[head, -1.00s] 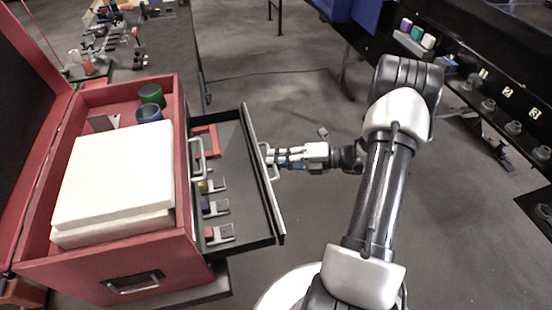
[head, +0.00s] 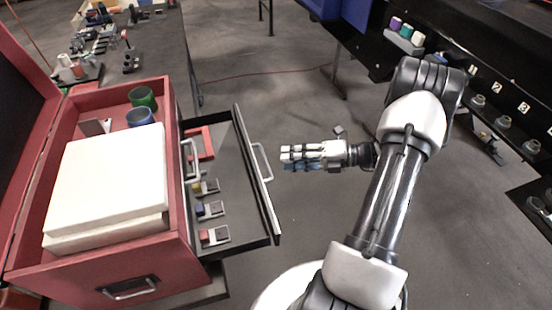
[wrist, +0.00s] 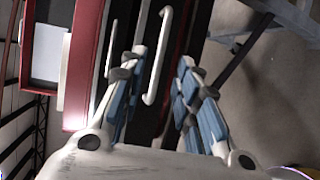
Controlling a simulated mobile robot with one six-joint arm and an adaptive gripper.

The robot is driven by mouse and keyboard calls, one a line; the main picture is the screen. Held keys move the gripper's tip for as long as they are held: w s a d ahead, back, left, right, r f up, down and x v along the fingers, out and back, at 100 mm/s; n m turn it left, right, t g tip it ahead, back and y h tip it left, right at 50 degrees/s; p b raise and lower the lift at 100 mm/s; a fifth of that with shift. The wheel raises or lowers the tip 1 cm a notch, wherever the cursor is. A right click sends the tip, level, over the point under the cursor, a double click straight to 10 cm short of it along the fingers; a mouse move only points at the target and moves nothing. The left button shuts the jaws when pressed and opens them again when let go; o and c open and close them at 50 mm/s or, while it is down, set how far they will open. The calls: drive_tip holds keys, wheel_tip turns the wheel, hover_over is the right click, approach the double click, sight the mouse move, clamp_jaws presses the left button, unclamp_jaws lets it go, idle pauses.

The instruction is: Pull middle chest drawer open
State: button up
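The red tool chest (head: 115,268) stands at left in the head view. A dark drawer (head: 240,218) sticks well out of its right-facing front, below another handle (head: 190,160) on the chest face. I take it as the middle drawer; lower drawers are hidden. Its pale bar handle (head: 262,162) is on its outer face and shows in the wrist view (wrist: 158,60). My gripper (head: 284,158) is just right of this handle, apart from it. In the wrist view, its blue-padded fingers (wrist: 162,64) are spread and empty, with the handle ahead between them.
The open drawer holds a red piece (head: 203,145) and several small blocks (head: 212,209). White boxes (head: 105,180) and green and blue cups (head: 140,117) sit in the chest top. The floor between is clear.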

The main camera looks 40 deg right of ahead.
drive_tip(key=v, duration=0.5)
drive_tip(key=shift+s+d, duration=0.1)
drive_tip(key=shift+r, duration=0.15)
